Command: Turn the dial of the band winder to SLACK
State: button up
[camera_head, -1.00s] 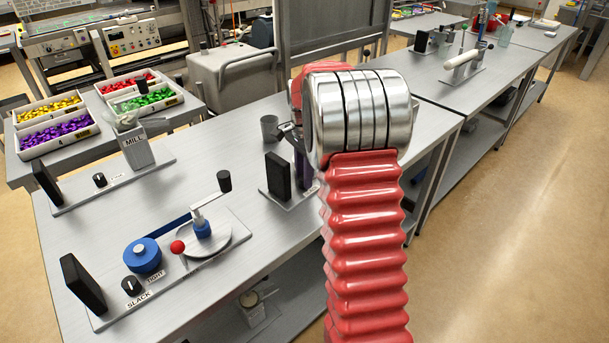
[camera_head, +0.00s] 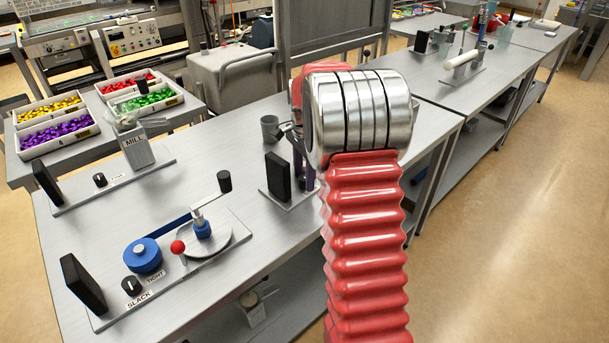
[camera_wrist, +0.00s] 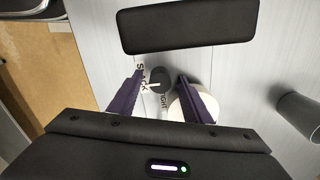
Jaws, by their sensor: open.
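In the wrist view, a dark round dial (camera_wrist: 159,79) with a white pointer line lies between the two purple fingers of my gripper (camera_wrist: 160,75). The fingers are open, one on each side of it; contact cannot be told. A SLACK label (camera_wrist: 142,77) is left of the dial, and a partly covered TIGHT label (camera_wrist: 164,101) is below it. The pointer lies roughly sideways; its exact setting is unclear. In the head view, my arm mostly hides this unit. A nearer winder with a blue spool (camera_head: 142,255) and crank has its own black dial (camera_head: 132,286) with SLACK and TIGHT labels.
A black upright block (camera_wrist: 185,25) stands just beyond the dial. A white round part (camera_wrist: 191,104) is beside the right finger. A grey cup (camera_wrist: 299,114) stands farther right. The mill (camera_head: 138,150) and bins of coloured pieces (camera_head: 55,127) are at left.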

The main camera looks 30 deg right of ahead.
aim_at(304, 177)
notch_tip(304, 177, up, 14)
jog(key=shift+f, duration=0.15)
dwell(0.6)
jog(key=shift+a, duration=0.1)
dwell(0.4)
